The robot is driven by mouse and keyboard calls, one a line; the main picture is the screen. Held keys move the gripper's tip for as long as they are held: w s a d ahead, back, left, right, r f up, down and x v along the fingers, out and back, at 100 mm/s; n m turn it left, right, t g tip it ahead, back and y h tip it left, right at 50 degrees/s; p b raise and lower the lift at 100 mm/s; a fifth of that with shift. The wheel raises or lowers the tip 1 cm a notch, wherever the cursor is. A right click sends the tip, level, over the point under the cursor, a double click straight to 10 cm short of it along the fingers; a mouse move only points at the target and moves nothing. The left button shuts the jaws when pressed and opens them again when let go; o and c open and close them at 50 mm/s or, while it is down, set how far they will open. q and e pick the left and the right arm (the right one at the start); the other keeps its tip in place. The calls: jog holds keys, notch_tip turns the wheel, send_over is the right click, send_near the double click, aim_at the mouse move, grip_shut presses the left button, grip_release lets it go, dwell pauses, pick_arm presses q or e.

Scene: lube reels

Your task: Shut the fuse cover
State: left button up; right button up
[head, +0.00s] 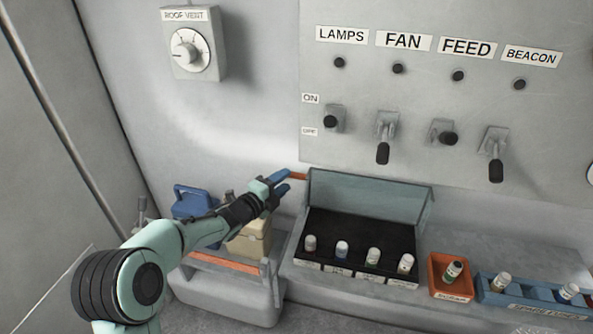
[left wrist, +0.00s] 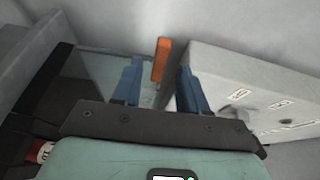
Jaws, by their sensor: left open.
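The fuse cover (head: 372,199) is a grey-blue see-through lid that stands raised along the back of the black fuse box (head: 345,226). Several fuses stand along the box's front. An orange tab (head: 299,177) sticks out at the cover's upper left. My left gripper (head: 283,181) is open with blue fingers, just left of the tab. In the left wrist view the orange tab (left wrist: 161,60) shows between the fingertips, and the cover pane (left wrist: 92,68) is to the left. I cannot tell whether the fingers touch the tab. My right gripper is not in view.
A grey switch panel (head: 450,90) hangs above the box, with several levers sticking out. An orange tray (head: 437,268) and a blue rack (head: 516,294) holding fuses sit at right. A blue box (head: 192,202) and a beige box (head: 250,243) sit in a grey bin beneath my left arm.

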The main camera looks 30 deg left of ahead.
aim_at(291, 176)
pick_arm(q)
jog(key=w, duration=0.4)
jog(key=w+d+p, duration=0.1)
jog(key=w, duration=0.1)
jog(key=shift+w+f, duration=0.25)
jog(key=shift+f, duration=0.05)
grip_shut()
